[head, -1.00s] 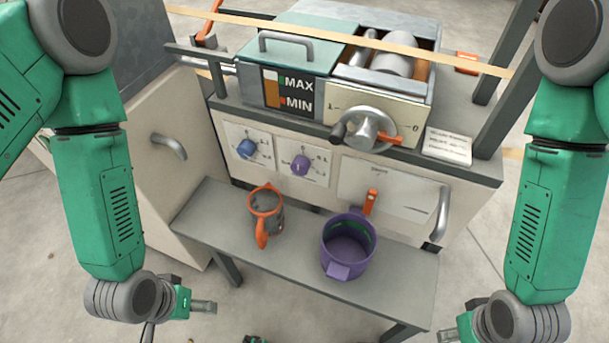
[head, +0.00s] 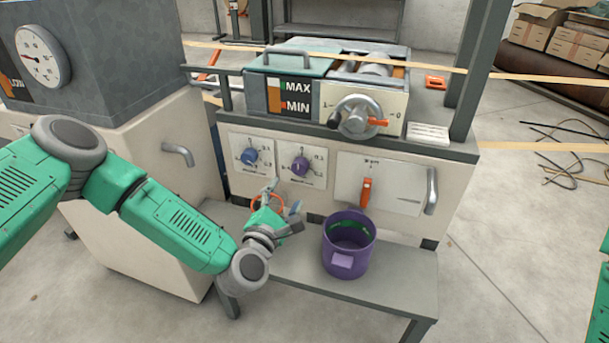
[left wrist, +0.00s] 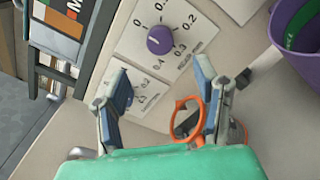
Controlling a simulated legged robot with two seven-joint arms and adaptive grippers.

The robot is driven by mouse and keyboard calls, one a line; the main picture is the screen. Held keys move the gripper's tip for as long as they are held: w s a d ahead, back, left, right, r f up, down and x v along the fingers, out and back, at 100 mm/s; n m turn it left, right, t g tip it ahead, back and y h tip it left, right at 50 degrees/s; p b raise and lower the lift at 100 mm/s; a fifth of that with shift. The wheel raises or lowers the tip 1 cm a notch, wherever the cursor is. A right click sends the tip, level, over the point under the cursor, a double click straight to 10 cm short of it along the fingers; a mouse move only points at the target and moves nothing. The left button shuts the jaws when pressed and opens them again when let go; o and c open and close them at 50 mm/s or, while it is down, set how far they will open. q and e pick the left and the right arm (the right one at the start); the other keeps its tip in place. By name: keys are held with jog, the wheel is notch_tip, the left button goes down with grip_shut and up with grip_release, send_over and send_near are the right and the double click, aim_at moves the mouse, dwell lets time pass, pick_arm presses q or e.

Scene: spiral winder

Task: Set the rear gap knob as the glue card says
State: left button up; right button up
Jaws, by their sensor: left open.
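Two dial knobs sit on the cream front panel: a blue knob (head: 250,156) and, to its right, a purple knob (head: 300,166). Their name labels are too small to read, so I cannot tell which is the rear one. The white card (head: 428,134) lies right of the handwheel; its print is unreadable. My left gripper (head: 282,198) is open and empty, below the knobs and apart from them. In the left wrist view the purple knob (left wrist: 160,40) shows beyond the fingers; a finger partly hides the other dial (left wrist: 148,90). My right gripper is out of view.
A purple pot (head: 348,245) stands on the grey bench (head: 385,290). An orange-rimmed jug (left wrist: 186,104) is mostly hidden behind my left gripper in the head view. The handwheel (head: 358,116) and an orange lever (head: 366,192) stick out. The bench right of the pot is clear.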

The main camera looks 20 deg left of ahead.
aim_at(299, 170)
pick_arm(q)
jog(key=w+b, duration=0.2)
jog(key=w, duration=0.7)
jog(key=shift+w+d+f+b, duration=0.1)
jog(key=shift+w+d+b, duration=0.05)
jog(key=shift+w+b, duration=0.2)
jog(key=shift+w, duration=0.7)
jog(key=c, duration=1.2)
